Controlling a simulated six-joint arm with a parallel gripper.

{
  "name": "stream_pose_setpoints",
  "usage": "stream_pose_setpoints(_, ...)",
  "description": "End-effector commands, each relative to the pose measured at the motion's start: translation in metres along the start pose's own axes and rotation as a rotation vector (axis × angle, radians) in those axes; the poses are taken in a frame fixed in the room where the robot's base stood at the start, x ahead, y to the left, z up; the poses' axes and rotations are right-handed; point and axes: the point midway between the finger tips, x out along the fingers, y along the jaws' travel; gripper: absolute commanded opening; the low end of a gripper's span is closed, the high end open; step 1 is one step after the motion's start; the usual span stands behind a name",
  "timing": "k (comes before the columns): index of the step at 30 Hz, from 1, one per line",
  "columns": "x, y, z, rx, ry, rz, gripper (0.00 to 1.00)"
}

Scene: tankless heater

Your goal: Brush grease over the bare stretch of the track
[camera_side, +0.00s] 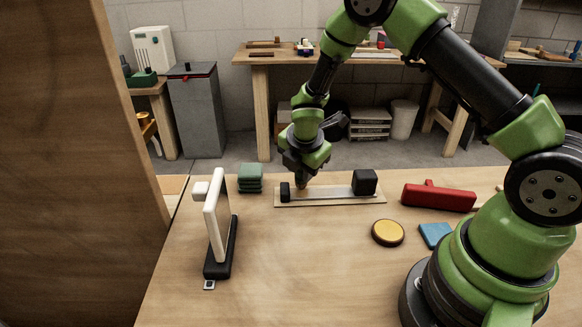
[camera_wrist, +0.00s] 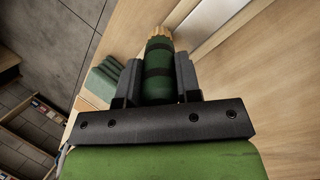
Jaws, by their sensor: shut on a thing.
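The track (camera_side: 335,192) is a thin grey rail on a pale wooden base, with a small black block (camera_side: 285,191) at its left end and a larger black block (camera_side: 364,182) at its right end. My gripper (camera_side: 302,170) is over the left part of the track, pointing down. In the wrist view my gripper (camera_wrist: 158,78) is shut on a brush (camera_wrist: 158,62) with a dark green, black-banded handle. Its tan bristles (camera_wrist: 158,31) point away from the jaws. The bristles sit at or just above the rail near the small block; contact is unclear. I cannot make out grease on the rail.
Stacked green pads (camera_side: 250,178) lie left of the track. A white-and-black upright stand (camera_side: 218,225) is at front left. A yellow round tin (camera_side: 387,232), a blue block (camera_side: 434,235) and a red tool (camera_side: 438,197) lie to the right. The table's front middle is clear.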

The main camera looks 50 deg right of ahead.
Motion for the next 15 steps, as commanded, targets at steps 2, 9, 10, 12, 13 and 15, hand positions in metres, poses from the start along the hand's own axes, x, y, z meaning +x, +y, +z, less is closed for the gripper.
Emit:
stream_pose_setpoints(2,0.000,-0.006,0.005,0.000,0.002,-0.003,0.08)
stream_pose_setpoints(9,0.000,-0.022,0.020,0.001,-0.001,-0.003,0.08)
stream_pose_setpoints(10,0.000,-0.024,0.022,0.001,0.001,-0.004,0.08)
stream_pose_setpoints(12,0.000,-0.028,0.025,0.000,0.000,-0.003,0.08)
stream_pose_setpoints(13,0.000,-0.029,0.027,0.000,-0.001,-0.003,0.08)
stream_pose_setpoints(15,0.000,-0.033,0.031,0.001,-0.003,-0.003,0.08)
